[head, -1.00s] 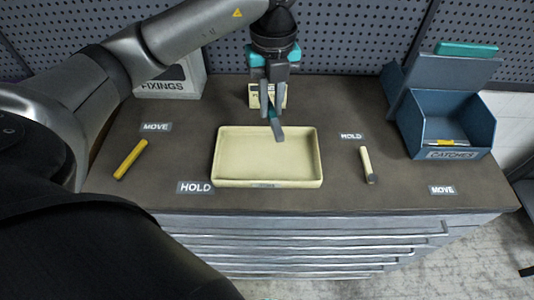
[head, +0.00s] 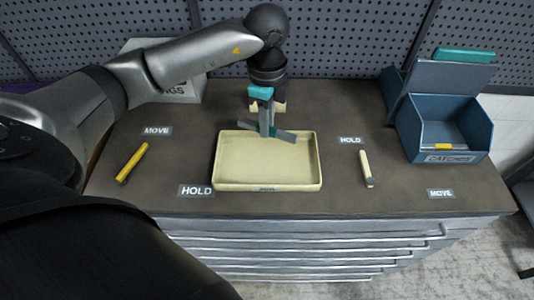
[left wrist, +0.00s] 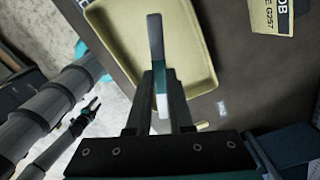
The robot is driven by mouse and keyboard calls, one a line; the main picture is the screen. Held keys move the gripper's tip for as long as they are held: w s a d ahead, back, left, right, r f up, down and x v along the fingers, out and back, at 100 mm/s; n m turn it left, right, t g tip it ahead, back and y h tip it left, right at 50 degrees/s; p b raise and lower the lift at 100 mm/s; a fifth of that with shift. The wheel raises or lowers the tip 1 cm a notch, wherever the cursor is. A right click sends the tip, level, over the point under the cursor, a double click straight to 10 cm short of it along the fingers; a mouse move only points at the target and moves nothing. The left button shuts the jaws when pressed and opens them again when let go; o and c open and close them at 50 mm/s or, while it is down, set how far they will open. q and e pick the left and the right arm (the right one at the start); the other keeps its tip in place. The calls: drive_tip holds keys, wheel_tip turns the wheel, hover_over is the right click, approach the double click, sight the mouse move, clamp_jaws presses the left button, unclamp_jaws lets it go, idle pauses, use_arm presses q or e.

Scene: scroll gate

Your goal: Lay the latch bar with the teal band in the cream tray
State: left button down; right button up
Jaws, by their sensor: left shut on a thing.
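My left gripper (head: 266,132) is shut on a grey latch bar (head: 284,136) with a teal part (head: 257,128). It holds the bar over the back part of the cream tray (head: 268,185), tilted in the head view. The exact gap to the tray floor is hard to tell. In the left wrist view the bar (left wrist: 155,40) sticks out from between the fingers, with the tray (left wrist: 190,65) behind it. The tray looks empty. In the left wrist view my right arm (left wrist: 50,140) appears at the left; its fingers are too small to read.
A yellow bar (head: 131,163) lies left of the tray and a cream bar (head: 366,168) lies right. A blue CATCHES bin (head: 445,135) stands at the right, with a teal bar (head: 465,55) on the panel behind it. A FIXINGS box (head: 190,88) stands at the back left.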

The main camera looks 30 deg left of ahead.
sight(267, 162)
use_arm(q)
wheel_tip(267, 162, down, 11)
drive_tip(key=shift+f+b, duration=0.15)
drive_tip(key=shift+b, duration=0.25)
drive_tip(key=shift+f, duration=0.1)
drive_tip(key=c, duration=0.8)
unclamp_jaws()
drive_tip(key=shift+r, duration=0.25)
wheel_tip(267, 162, up, 12)
drive_tip(key=shift+f+p, duration=0.1)
drive_tip(key=shift+p, duration=0.25)
